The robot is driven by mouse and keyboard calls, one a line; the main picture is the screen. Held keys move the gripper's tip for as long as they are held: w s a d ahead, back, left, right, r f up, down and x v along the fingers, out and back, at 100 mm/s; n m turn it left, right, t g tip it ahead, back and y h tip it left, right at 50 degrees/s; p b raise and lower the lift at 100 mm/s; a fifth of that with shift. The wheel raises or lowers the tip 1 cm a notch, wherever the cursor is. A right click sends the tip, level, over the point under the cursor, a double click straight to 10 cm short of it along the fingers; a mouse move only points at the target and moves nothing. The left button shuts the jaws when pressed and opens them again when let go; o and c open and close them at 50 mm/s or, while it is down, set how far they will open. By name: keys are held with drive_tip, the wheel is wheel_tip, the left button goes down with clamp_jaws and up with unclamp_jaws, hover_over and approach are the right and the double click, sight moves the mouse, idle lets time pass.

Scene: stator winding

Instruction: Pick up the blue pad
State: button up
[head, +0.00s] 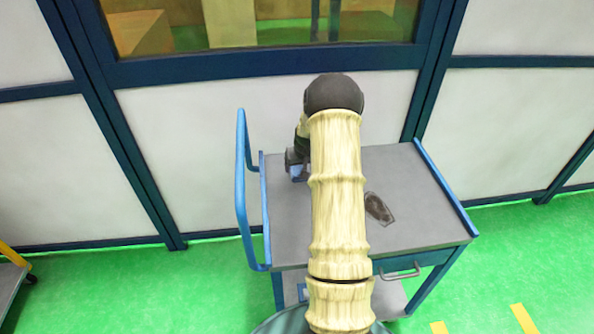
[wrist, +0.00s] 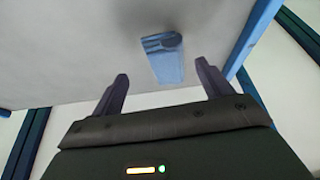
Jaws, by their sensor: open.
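The blue pad (wrist: 166,65) lies on the grey top of the cart in the wrist view, with a dark round patch at its far end. In the head view a small piece of blue (head: 299,172) shows beside my gripper (head: 296,160), mostly hidden by my arm. In the wrist view my gripper (wrist: 165,88) is open, its two dark fingers apart with nothing between them. The pad appears beyond the fingertips, roughly centred between them. I see no contact between the fingers and the pad.
The cart top (head: 420,205) has blue side rails and a blue handle (head: 242,190) at the left. A dark brown flat object (head: 379,208) lies right of my arm. The right part of the top is otherwise clear. A white wall panel (head: 190,150) stands behind.

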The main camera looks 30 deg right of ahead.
sight(298, 170)
drive_tip(key=w+f+p, duration=0.1)
drive_tip(key=w+f, duration=0.1)
drive_tip(key=f, duration=0.1)
drive_tip(key=shift+w+f+p, duration=0.2)
drive_tip(key=shift+f+p, duration=0.05)
drive_tip(key=shift+p, duration=0.1)
drive_tip(key=shift+w+d+f, duration=0.15)
drive_tip(key=shift+w+f, duration=0.05)
drive_tip(key=shift+f, duration=0.35)
drive_tip(key=c, duration=1.1)
